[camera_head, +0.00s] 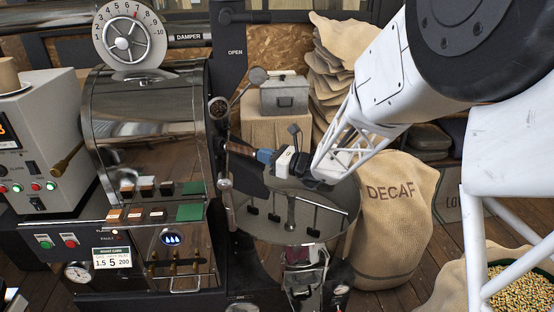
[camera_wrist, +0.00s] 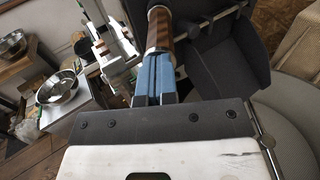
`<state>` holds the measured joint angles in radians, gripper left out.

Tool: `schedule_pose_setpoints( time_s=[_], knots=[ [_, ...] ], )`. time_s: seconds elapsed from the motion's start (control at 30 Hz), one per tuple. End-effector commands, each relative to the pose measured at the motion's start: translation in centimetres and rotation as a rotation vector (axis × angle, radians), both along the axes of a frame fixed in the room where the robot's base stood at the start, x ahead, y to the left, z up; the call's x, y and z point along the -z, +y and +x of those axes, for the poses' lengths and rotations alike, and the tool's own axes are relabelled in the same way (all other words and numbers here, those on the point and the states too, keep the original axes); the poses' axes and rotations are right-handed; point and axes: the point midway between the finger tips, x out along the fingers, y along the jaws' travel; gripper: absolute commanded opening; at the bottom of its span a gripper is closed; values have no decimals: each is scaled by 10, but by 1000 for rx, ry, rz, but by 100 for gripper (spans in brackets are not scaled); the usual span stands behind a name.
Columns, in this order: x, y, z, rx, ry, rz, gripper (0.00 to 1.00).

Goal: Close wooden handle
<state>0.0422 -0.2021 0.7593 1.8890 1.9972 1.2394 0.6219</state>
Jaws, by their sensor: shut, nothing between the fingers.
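The wooden handle (camera_head: 239,148) is a brown grip on the front of the roaster (camera_head: 150,130), beside the dark chute above the round cooling tray (camera_head: 325,212). It also shows at the top of the wrist view (camera_wrist: 160,28), running away from my fingers. My gripper (camera_head: 263,156) has blue fingers, shut together and empty. In the wrist view, the fingertips (camera_wrist: 156,60) are at the handle's near end and cover part of it. I cannot tell whether they touch it.
A burlap DECAF sack (camera_head: 395,215) stands right of the cooling tray. A grey metal box (camera_head: 284,95) sits on a block behind my gripper. A control box (camera_head: 35,140) stands left of the roaster. Metal bowls (camera_wrist: 57,87) show at left in the wrist view.

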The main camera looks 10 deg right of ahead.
Motion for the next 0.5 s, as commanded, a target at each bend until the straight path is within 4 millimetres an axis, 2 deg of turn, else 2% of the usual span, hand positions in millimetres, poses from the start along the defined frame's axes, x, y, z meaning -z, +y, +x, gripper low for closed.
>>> schedule_pose_setpoints(
  time_s=[0.2, 0.5],
  knots=[
    [1, 16, 10, -1, 1, 0, 0],
    [0, 19, 12, -3, 1, -1, 0]
  ],
)
